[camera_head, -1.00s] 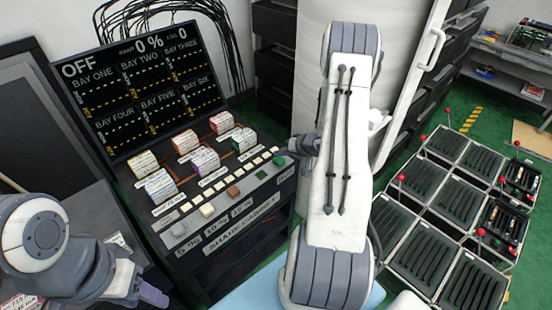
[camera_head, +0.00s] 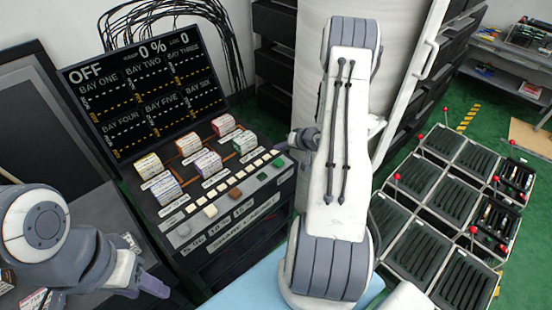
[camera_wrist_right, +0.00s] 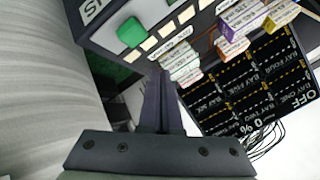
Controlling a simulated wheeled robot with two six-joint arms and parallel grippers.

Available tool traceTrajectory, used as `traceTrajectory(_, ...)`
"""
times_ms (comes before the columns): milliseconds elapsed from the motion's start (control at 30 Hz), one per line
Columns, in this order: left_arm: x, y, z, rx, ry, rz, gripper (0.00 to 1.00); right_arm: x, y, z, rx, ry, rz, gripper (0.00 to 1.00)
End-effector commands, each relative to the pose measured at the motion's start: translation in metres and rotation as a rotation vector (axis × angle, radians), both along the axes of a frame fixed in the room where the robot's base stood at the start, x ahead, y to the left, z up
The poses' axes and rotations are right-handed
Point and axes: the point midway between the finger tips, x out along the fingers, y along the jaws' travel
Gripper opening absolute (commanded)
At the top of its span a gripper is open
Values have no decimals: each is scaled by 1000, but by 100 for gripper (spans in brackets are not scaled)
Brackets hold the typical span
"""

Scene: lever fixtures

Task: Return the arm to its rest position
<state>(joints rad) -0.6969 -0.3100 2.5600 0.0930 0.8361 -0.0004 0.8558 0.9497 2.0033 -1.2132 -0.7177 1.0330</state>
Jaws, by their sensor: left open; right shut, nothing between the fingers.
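My right arm (camera_head: 345,150), white and grey, stands upright in the middle of the head view. Its wrist is beside the right end of the control console (camera_head: 225,205). In the right wrist view my right gripper (camera_wrist_right: 163,85) is shut and empty, its dark fingers together, apart from the console. The green button (camera_wrist_right: 131,32) lies to the upper left of the fingertips; it also shows in the head view (camera_head: 280,161). My left gripper (camera_head: 154,287) is open at the lower left of the head view, low beside the console.
A black display (camera_head: 145,90) reading OFF and 0 % stands behind the console. Coloured card stacks (camera_head: 205,163) sit on the console. At right are dark slotted trays (camera_head: 445,230) with red-knobbed levers. A white cylinder (camera_head: 300,70) stands behind my right arm. Green floor shows between them.

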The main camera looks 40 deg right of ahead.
Motion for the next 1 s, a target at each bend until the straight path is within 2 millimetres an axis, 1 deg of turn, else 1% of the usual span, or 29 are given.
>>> traceTrajectory(33, 0, 0, 11, 0, 0, 0, 50, 0, 0, 10, 0, 0, 0, 0)
traceTrajectory(233, 0, 0, 27, 0, 0, 0, 50, 0, 0, 23, 0, 0, 0, 0)
traceTrajectory(733, 0, 0, 26, 0, 0, 0, 50, 0, 0, 22, 0, 0, 0, 0)
traceTrajectory(833, 0, 0, 27, 0, 0, 0, 50, 2, 2, 24, -9, 3, 6, 0)
traceTrajectory(867, 0, 0, 27, 0, 0, 0, 50, 5, 4, 27, -20, 6, 12, 0)
traceTrajectory(933, 0, 0, 30, 0, 0, 0, 50, 15, 14, 40, -68, 22, 39, 0)
traceTrajectory(967, 0, 0, 31, 0, 0, 0, 50, 21, 20, 48, -97, 33, 53, 0)
traceTrajectory(1000, 0, 0, 33, 0, 0, 0, 50, 30, 32, 61, -145, 49, 80, 0)
